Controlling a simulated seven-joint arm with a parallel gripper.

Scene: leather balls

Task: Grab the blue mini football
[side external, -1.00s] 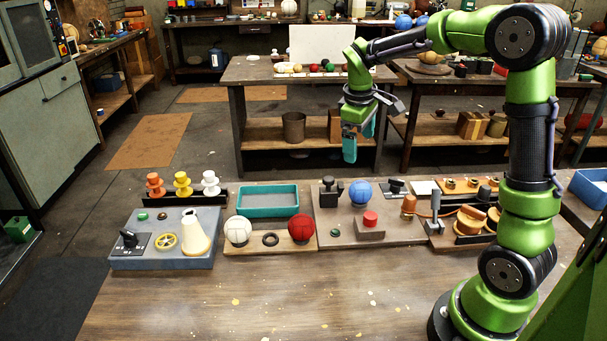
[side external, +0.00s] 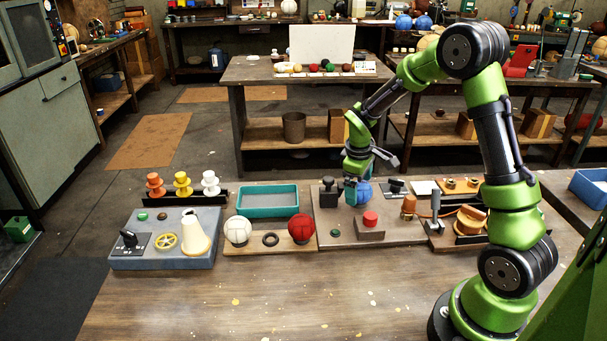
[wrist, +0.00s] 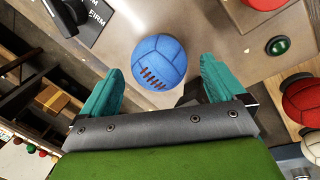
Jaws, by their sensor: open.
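The blue mini football (side external: 363,194) sits on the brown board (side external: 338,236) in the side view, partly hidden by my gripper (side external: 351,190). In the wrist view the blue ball (wrist: 159,62), with brown lacing, lies just beyond and between the two teal fingers of my gripper (wrist: 162,84). The fingers are apart, with a gap on each side of the ball in that view. My gripper is open and empty, pointing down close to the ball. I cannot tell whether a finger touches it.
A black block with a knob (side external: 329,193) stands left of the ball. A red button on a box (side external: 370,224) is in front. A red ball (side external: 301,229), a white ball (side external: 238,231) and a teal tray (side external: 268,199) are farther left. The front tabletop is clear.

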